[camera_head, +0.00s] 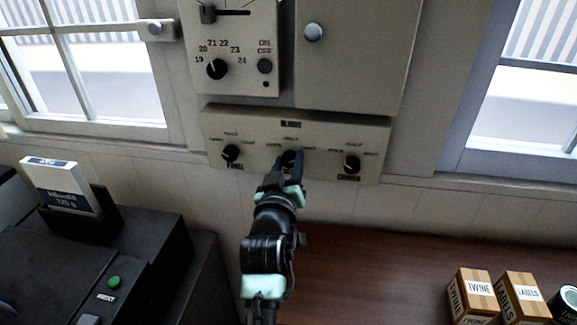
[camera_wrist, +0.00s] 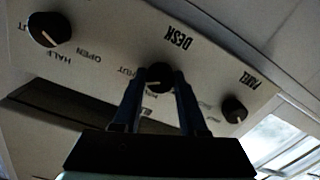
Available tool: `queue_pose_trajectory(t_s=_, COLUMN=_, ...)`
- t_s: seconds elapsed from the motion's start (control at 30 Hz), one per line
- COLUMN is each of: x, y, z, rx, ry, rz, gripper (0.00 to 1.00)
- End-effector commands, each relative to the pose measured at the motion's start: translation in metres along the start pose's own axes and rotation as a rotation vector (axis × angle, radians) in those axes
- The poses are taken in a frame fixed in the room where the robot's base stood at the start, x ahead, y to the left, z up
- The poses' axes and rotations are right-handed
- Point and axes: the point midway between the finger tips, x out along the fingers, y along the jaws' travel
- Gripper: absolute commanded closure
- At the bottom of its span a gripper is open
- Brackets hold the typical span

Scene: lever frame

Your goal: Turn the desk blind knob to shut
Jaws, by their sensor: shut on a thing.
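The desk blind knob (camera_head: 289,157) is the middle of three black knobs on the beige blinds panel (camera_head: 215,125). My gripper (camera_head: 287,168) reaches up to it from below, and the fingers partly cover it in the head view. In the wrist view, which shows the panel upside down, the desk knob (camera_wrist: 159,73) sits under the word DESK. My gripper (camera_wrist: 159,90) has one finger on each side of it and is shut on it. A pale pointer mark shows low on the knob, near the HALF lettering. The lettering around it is partly hidden by the fingers.
A thermostat box (camera_head: 235,45) is above. A black machine (camera_head: 90,260) stands left. Small boxes (camera_head: 473,295) stand on the brown desk (camera_head: 390,270).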

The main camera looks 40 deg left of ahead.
Motion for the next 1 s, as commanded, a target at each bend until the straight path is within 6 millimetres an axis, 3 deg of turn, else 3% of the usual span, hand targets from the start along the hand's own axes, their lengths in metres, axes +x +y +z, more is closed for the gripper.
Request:
queue_pose_trajectory(t_s=0.5, x=-0.0001, y=-0.0008, z=0.0011, rx=0.018, ry=-0.003, rz=-0.002, gripper=1.0)
queue_pose_trajectory(t_s=0.53, x=-0.0001, y=-0.0008, z=0.0011, rx=0.018, ry=-0.002, rz=-0.002, gripper=0.53)
queue_pose_trajectory(t_s=0.67, x=-0.0001, y=-0.0006, z=0.0008, rx=0.018, ry=-0.002, rz=-0.002, gripper=0.29)
queue_pose_trajectory(t_s=1.0, x=-0.0014, y=-0.0001, z=0.0006, rx=0.017, ry=0.0, rz=-0.001, gripper=0.28)
